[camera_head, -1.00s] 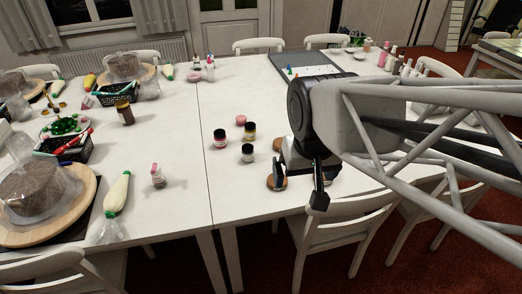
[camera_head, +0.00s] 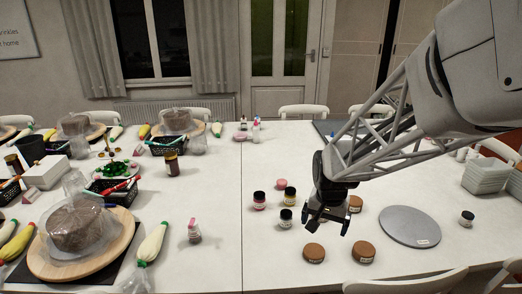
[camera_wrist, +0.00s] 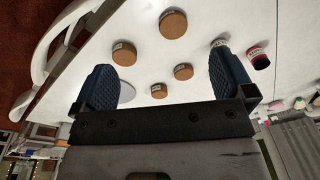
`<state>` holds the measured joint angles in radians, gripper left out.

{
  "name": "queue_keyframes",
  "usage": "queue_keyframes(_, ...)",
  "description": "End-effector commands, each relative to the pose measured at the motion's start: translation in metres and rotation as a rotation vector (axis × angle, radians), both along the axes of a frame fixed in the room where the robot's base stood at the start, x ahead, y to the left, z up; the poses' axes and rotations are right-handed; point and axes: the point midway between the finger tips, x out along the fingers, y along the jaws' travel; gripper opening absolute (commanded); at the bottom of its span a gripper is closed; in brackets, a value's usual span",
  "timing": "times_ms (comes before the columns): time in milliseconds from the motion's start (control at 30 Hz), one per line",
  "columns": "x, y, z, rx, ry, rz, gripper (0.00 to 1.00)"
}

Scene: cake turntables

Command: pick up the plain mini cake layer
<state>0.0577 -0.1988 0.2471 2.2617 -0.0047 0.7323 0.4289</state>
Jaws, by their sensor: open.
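Several round brown mini cake layers lie on the white table. In the head view, two are near the front edge, one on the left (camera_head: 314,252) and one on the right (camera_head: 363,252). Another layer (camera_head: 355,204) is farther back, beside my gripper (camera_head: 327,220). The wrist view shows several layers, including a far one (camera_wrist: 173,24) and a near one (camera_wrist: 183,71). Small labels show on some, but I cannot read them or tell which is plain. My gripper (camera_wrist: 160,60) is open and empty above the table, apart from the layers.
Small jars (camera_head: 286,218) and a pink disc (camera_head: 282,184) stand left of my gripper. A covered cake (camera_head: 76,226) and a piping bag (camera_head: 152,243) are at the left.

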Motion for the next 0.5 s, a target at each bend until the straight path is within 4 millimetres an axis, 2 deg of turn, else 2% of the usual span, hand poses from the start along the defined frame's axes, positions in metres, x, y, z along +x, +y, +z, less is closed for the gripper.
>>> queue_keyframes(100, 0.021, -0.004, -0.022, 0.006, 0.017, -0.049, 1.0)
queue_keyframes(500, 0.082, -0.018, -0.103, 0.019, 0.065, -0.217, 1.0)
